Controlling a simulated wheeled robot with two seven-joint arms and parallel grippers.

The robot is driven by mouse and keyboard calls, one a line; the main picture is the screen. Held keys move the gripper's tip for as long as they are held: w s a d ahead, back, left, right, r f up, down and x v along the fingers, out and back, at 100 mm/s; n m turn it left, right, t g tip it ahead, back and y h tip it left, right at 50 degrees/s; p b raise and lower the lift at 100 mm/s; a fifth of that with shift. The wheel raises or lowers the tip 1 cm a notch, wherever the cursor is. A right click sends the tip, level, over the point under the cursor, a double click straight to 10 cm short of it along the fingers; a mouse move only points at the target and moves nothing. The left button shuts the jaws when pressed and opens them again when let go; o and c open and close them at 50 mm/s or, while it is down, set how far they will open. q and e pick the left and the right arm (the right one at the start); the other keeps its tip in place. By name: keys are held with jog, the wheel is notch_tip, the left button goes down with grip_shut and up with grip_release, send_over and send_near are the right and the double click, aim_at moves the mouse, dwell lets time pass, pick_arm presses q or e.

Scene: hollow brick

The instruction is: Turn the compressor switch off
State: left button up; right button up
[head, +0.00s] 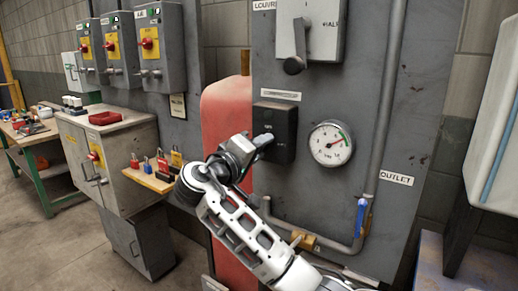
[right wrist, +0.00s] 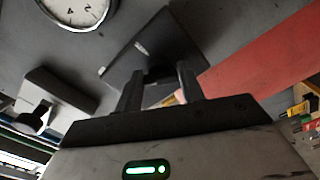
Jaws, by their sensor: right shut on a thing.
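The compressor switch is a black box (head: 275,132) on the grey panel, below a small blank-looking label plate. My right gripper (head: 264,141) reaches it from the left front, with its fingertips at the box's face. In the right wrist view the dark switch box (right wrist: 139,48) lies straight ahead of the two fingers (right wrist: 160,78). The fingers are shut on the switch's small dark lever, which they mostly hide. I cannot tell which position the lever is in. My left gripper is out of view.
A round pressure gauge (head: 331,143) sits just right of the switch. A grey lever box (head: 310,30) is above. A pipe with a blue valve handle (head: 361,217) runs at right. A red tank (head: 226,108) stands left, beside a padlock shelf (head: 150,180).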

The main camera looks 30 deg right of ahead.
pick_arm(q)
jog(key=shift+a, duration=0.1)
pick_arm(e)
jog(key=n, duration=0.5)
jog(key=shift+n, duration=0.3)
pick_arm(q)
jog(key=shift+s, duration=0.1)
pick_arm(e)
jog(key=o, duration=1)
jog(key=shift+r, duration=0.1)
pick_arm(q)
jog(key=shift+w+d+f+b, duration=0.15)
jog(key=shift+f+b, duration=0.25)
jog(key=shift+b, duration=0.5)
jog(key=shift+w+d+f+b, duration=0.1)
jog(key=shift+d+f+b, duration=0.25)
jog(key=shift+b, duration=0.5)
pick_arm(e)
jog(key=shift+v, duration=8.05)
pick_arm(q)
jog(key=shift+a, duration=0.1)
